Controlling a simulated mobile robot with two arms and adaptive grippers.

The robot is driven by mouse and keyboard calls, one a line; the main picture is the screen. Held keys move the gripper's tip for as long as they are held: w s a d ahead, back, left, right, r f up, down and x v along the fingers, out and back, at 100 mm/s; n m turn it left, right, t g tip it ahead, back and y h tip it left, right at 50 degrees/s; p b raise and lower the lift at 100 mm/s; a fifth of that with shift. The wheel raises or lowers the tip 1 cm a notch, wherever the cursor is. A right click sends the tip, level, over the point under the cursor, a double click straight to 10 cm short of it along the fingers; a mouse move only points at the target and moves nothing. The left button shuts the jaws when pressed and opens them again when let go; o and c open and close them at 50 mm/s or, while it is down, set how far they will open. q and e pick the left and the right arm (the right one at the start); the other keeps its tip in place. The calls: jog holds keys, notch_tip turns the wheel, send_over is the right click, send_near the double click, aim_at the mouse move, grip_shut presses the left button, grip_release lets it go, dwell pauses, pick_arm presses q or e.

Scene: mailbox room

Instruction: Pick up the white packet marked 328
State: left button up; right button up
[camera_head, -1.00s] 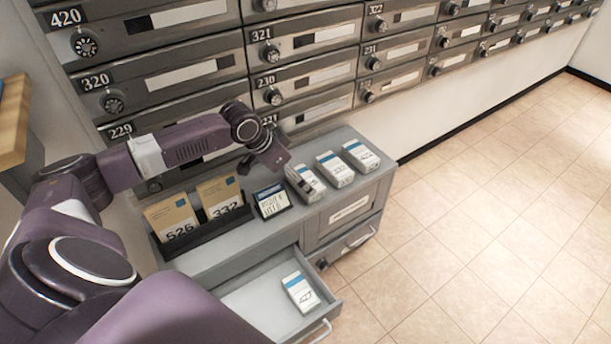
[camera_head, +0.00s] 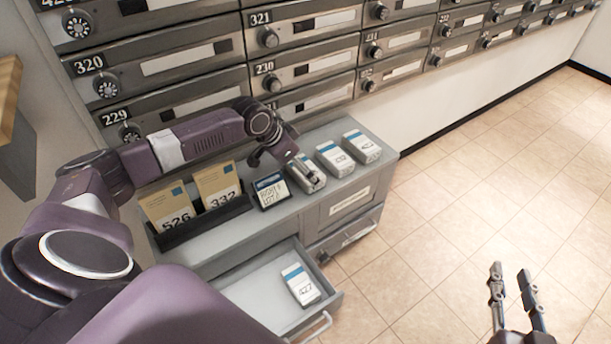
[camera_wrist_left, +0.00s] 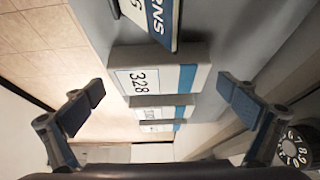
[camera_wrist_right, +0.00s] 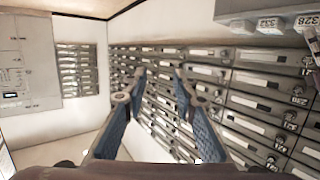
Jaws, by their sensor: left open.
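The white packet marked 328 (camera_wrist_left: 165,77) has a blue band and faces me in the left wrist view. In the head view it is the nearest of the white packets on the grey cabinet, partly hidden by my left gripper (camera_head: 303,172). My left gripper also shows in the left wrist view (camera_wrist_left: 161,90), open, with its fingers on either side of the packet's line; I cannot tell whether they touch it. My right gripper (camera_head: 512,280) is open and empty over the floor; it also shows in the right wrist view (camera_wrist_right: 159,82).
Two more white packets (camera_head: 335,159) (camera_head: 362,147) stand behind. A small sign (camera_head: 271,191) and brown envelopes (camera_head: 215,186) in a black holder are beside it. Another white packet (camera_head: 301,285) lies in the open drawer (camera_head: 262,300). Mailboxes (camera_head: 300,75) line the wall.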

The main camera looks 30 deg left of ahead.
pick_arm(q)
jog(key=shift+x, duration=0.9)
pick_arm(e)
jog(key=r, duration=0.1)
jog(key=r+t, duration=0.2)
jog(key=r, duration=0.1)
jog(key=shift+w+a, duration=0.35)
pick_arm(q)
jog(key=shift+c, duration=0.6)
jog(key=c, duration=1)
